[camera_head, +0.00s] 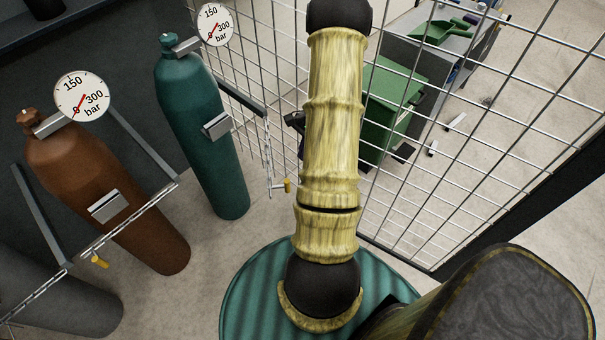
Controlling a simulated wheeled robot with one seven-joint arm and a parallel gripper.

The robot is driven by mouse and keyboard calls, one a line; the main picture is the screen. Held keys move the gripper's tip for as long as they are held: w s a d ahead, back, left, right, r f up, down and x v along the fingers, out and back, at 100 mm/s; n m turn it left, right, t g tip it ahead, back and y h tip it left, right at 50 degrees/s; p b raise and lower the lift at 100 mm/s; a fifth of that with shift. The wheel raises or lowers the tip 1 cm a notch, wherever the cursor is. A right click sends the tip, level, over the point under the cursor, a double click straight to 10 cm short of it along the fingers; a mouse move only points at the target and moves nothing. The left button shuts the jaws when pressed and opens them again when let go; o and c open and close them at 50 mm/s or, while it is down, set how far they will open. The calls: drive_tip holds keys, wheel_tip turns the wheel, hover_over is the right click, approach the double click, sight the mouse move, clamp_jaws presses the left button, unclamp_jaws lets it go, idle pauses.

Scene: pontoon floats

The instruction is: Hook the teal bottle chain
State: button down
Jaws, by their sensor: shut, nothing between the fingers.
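The teal bottle (203,135) stands upright against the dark wall, with a dial gauge (214,25) at its top. Its chain (268,160) hangs down loose from the end of a dark rail (242,97), to the right of the bottle. It does not run across the bottle's front. A small yellow clip (287,185) shows near the chain's lower end. My own arm stands in the middle of the picture, right of the chain. I cannot make out my gripper; a small dark shape at the arm's left edge is too hidden to name.
A brown bottle (110,195) with a gauge stands left, with a chain (130,219) strung across its front. A grey bottle (60,295) is at lower left. A wire mesh fence (450,190) closes the right side; a green bin (395,95) stands beyond it.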

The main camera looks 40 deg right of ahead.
idle(0.4)
drive_tip(key=x, duration=1)
drive_tip(key=shift+b, duration=0.4)
drive_tip(key=shift+a, duration=0.15)
